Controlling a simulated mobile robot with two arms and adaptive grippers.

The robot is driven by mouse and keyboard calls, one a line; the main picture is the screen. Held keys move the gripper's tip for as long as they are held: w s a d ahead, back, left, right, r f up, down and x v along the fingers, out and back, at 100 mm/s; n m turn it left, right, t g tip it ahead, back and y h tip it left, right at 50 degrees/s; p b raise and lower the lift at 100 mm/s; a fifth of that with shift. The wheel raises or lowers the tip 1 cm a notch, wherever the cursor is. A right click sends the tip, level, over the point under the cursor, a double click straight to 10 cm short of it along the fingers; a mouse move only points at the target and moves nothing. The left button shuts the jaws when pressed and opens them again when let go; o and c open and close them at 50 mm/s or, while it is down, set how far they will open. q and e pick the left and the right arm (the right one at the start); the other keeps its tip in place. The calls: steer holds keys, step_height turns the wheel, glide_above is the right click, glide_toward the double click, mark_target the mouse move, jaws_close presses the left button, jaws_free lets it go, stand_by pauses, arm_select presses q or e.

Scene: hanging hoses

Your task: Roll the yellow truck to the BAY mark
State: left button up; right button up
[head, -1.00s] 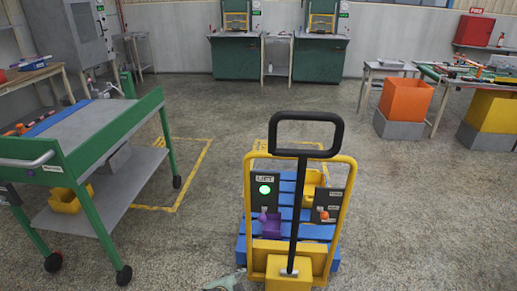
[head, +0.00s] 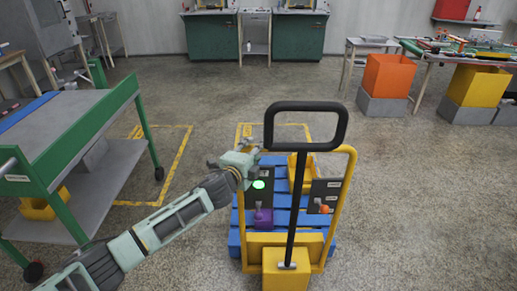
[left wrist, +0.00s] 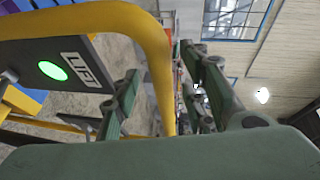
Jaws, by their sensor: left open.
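The yellow truck (head: 263,240) stands in front of me in the head view, with a black pull handle (head: 305,146) and a yellow tube frame. A blue pallet (head: 285,217) lies on it. Its left panel has a lit green LIFT button (head: 259,184). My left gripper (head: 238,160) is at the left upright of the frame. In the left wrist view the yellow tube (left wrist: 150,35) runs between the open fingers of that gripper (left wrist: 160,95); contact is unclear. Yellow floor lines (head: 178,160) show left of the truck and behind it; I see no readable BAY lettering. My right gripper is out of view.
A green-framed cart (head: 146,125) stands close on the left. A purple bin (head: 263,219) and a yellow bin (head: 299,168) sit on the pallet. Orange (head: 389,75) and yellow (head: 476,87) bins stand at the right. The floor behind the truck is open.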

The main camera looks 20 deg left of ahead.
arm_select(q)
steer(key=shift+x, duration=1.6)
jaws_close()
